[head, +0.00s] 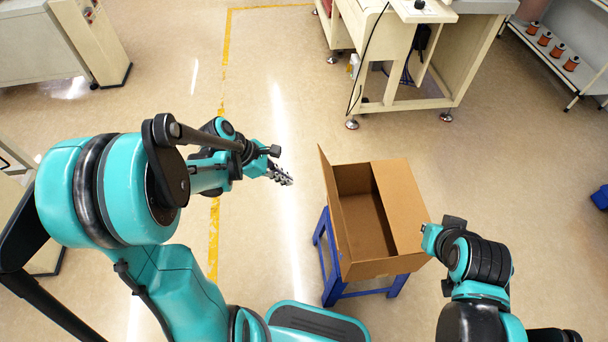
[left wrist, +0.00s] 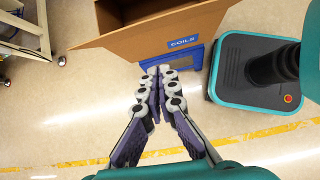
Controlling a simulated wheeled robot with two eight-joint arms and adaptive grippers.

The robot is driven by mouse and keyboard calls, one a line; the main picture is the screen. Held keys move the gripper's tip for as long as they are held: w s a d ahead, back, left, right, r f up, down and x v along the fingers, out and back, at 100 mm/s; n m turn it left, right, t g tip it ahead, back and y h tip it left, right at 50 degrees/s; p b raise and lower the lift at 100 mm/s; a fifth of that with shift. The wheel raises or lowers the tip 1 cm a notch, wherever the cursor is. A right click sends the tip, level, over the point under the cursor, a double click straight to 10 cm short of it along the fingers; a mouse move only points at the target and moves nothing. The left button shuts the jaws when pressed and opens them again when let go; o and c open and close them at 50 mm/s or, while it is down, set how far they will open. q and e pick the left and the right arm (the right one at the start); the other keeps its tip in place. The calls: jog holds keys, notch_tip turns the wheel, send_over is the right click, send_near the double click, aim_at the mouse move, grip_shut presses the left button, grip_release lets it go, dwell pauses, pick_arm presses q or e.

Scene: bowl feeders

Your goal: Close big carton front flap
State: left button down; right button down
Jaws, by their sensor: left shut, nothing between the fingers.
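The big open carton (head: 365,266) sits on a blue stand in the head view. Its left flap (head: 334,210) stands up and leans outward on the side facing my left gripper. A right flap (head: 400,205) lies flatter along the opposite side. The opening between them shows an empty inside. My left gripper (head: 281,176) is shut and empty, left of the carton and apart from it. In the left wrist view its closed fingers (left wrist: 160,85) point toward the carton flap (left wrist: 150,36). My right arm is right of the carton; its fingers cannot be seen.
The blue stand (head: 333,292) holds the carton off the floor. A cream machine table (head: 450,85) stands behind it. A shelf with orange spools (head: 558,50) is at the back right. A yellow floor line (head: 224,60) runs at left. The floor left of the carton is clear.

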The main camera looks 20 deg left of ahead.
pick_arm(q)
jog(key=w+d+f+b, duration=0.4)
jog(key=d+f, duration=0.2)
jog(key=d, duration=0.2)
jog(key=shift+d+f+n, duration=0.3)
jog(key=shift+f+n, duration=0.1)
